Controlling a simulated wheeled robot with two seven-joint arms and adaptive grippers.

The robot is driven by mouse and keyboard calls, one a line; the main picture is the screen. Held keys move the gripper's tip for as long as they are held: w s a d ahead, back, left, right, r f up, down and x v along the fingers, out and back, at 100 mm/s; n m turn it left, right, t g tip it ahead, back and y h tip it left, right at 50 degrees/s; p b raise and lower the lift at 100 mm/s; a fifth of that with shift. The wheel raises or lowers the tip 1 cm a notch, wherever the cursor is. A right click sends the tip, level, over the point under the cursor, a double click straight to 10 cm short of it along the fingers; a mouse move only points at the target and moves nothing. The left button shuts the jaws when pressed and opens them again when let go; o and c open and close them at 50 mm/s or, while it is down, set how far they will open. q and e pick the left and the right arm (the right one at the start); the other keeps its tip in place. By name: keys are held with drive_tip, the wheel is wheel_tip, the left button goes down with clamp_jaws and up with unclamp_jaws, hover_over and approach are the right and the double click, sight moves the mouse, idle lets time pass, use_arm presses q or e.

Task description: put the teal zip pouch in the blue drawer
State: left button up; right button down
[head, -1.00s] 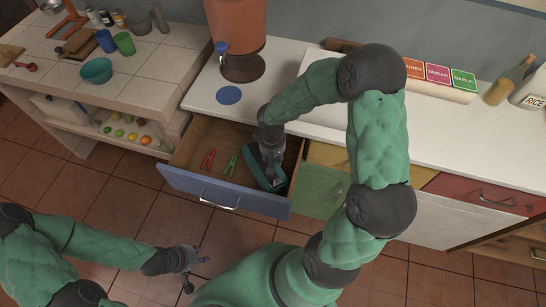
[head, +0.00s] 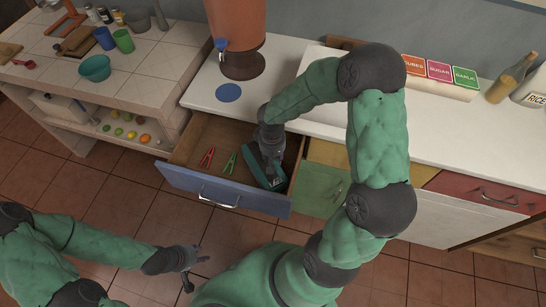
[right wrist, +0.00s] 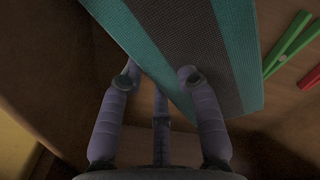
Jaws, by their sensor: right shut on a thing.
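The blue drawer (head: 180,182) is pulled open below the white counter. The teal zip pouch (head: 252,163) is inside its right part, partly hidden by my right gripper (head: 270,172). In the right wrist view the pouch (right wrist: 245,60) is teal with a dark band, between the fingers of my right gripper (right wrist: 158,85), which is shut on it. I cannot tell whether the pouch rests on the drawer floor. My left gripper (head: 192,270) is empty, its fingers spread, above the floor in front of the drawer.
A red clothespin (head: 207,157) and a green clothespin (head: 229,163) lie in the drawer, left of the pouch. A blue disc (head: 228,92) and an orange dispenser (head: 236,35) are on the counter above. A green drawer front (head: 320,190) is close on the right.

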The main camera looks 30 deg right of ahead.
drive_tip(key=shift+f, duration=0.1)
drive_tip(key=c, duration=0.8)
unclamp_jaws()
wheel_tip(320, 180, up, 12)
drive_tip(key=shift+a+r, duration=0.1)
drive_tip(key=shift+a, duration=0.05)
